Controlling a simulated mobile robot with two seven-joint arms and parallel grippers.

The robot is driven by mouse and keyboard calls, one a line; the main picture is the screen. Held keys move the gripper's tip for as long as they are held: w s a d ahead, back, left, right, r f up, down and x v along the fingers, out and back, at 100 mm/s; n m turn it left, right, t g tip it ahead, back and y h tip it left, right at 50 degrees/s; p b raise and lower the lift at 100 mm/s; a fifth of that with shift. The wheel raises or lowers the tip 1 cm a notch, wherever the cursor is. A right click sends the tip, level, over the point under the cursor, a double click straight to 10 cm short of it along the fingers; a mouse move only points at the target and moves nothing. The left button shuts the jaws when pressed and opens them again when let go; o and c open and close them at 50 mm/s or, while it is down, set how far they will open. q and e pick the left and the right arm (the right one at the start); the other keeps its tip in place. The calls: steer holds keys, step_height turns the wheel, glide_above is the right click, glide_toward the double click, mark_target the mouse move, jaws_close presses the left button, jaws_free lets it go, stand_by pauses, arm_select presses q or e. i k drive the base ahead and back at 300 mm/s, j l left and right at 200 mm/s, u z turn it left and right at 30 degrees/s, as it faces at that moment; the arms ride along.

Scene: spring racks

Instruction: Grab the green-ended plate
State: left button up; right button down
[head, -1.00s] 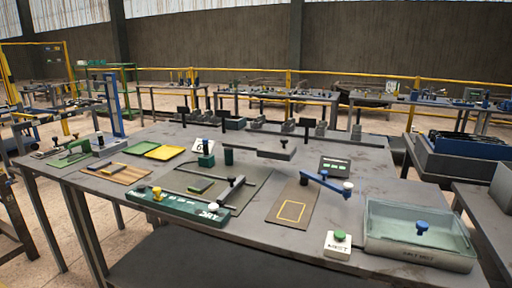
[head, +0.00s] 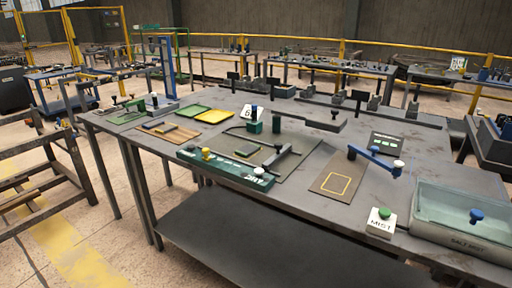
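No plate with a clearly green end can be made out at this size. A small dark plate with an olive-green edge (head: 247,151) lies on the grey mat (head: 285,172) in the middle of the bench. Other dark strips (head: 161,127) lie on a wooden board (head: 176,136) to the left; their end colours are too small to tell. Neither of my grippers is in the head view.
The grey bench (head: 300,205) holds a green tester base (head: 222,168), green and yellow trays (head: 214,116), a blue lever (head: 376,160), a MIST button box (head: 381,221) and a clear salt-mist tank (head: 462,215). Open floor (head: 70,230) lies front left.

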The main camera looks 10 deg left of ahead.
mark_target(245, 151)
steer(key=i+j, duration=0.15)
steer(key=j, duration=0.25)
steer(key=i+j+z, duration=0.1)
steer(key=j, duration=0.3)
steer(key=i+j+z, duration=0.1)
steer(key=i+j, duration=0.15)
steer(key=j, duration=0.2)
steer(key=i+j, duration=0.1)
steer(key=j, duration=0.3)
steer(key=i+j+z, duration=0.1)
steer(key=j, duration=0.35)
steer(key=i+j, duration=0.15)
steer(key=j, duration=0.3)
steer(key=i+j+z, duration=0.1)
steer(key=j, duration=0.3)
steer(key=i+j+z, duration=0.1)
steer(key=j, duration=0.35)
